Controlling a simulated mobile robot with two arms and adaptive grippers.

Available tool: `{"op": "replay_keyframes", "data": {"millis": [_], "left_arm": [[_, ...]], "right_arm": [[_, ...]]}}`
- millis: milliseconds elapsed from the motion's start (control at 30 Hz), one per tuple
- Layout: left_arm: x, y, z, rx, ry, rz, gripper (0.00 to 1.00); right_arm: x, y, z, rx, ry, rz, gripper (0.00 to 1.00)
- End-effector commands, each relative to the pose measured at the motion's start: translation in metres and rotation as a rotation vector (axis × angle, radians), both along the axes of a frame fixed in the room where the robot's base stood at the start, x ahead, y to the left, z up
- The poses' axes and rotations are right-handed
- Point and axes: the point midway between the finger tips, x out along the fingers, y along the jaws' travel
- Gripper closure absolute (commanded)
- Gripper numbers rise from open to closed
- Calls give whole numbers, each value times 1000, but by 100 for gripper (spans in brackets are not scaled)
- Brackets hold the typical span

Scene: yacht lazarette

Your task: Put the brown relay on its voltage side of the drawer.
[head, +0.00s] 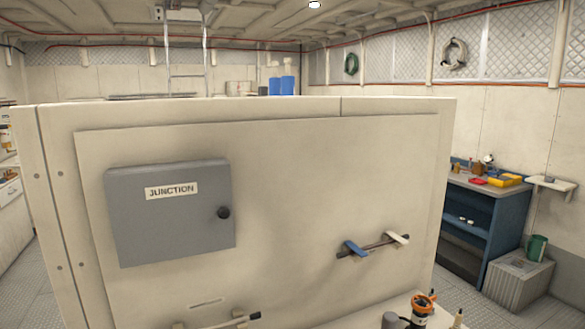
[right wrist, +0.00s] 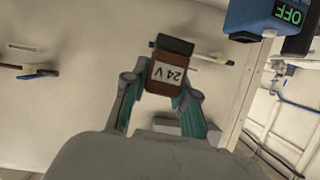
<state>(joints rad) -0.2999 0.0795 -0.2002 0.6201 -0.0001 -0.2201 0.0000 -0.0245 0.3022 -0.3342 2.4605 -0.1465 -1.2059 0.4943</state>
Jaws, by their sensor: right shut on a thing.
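The brown relay (right wrist: 155,84) is in the right wrist view, with a dark cap and a white label reading "24 V", which appears upside down there. My right gripper (right wrist: 164,88) is shut on it, one teal-padded finger on each side, and holds it up in front of a pale wall. I cannot make out the relay or my right gripper in the head view. My left gripper is in neither view. No drawer with voltage sides can be made out.
A cream partition (head: 290,140) with a grey "JUNCTION" box (head: 170,230) and a blue-and-white lever pair (head: 372,245) fills the head view's middle. A blue workbench (head: 465,225) stands at right. The right wrist view shows a blue "OFF" device (right wrist: 250,18) at upper right.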

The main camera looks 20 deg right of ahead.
Motion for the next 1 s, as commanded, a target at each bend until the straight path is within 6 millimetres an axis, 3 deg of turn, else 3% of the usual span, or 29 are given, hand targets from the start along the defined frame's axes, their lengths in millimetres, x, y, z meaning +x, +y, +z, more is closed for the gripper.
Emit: {"op": "replay_keyframes", "data": {"millis": [233, 400, 533, 1000], "left_arm": [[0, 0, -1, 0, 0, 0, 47], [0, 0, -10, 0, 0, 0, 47], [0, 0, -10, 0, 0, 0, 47], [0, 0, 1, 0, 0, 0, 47]], "right_arm": [[-16, -23, -19, -76, 12, -53, 100], [-7, -20, -44, -78, 16, -38, 100], [1, -14, -52, -77, 13, -26, 100], [62, 58, -106, -79, 12, -23, 100]]}}
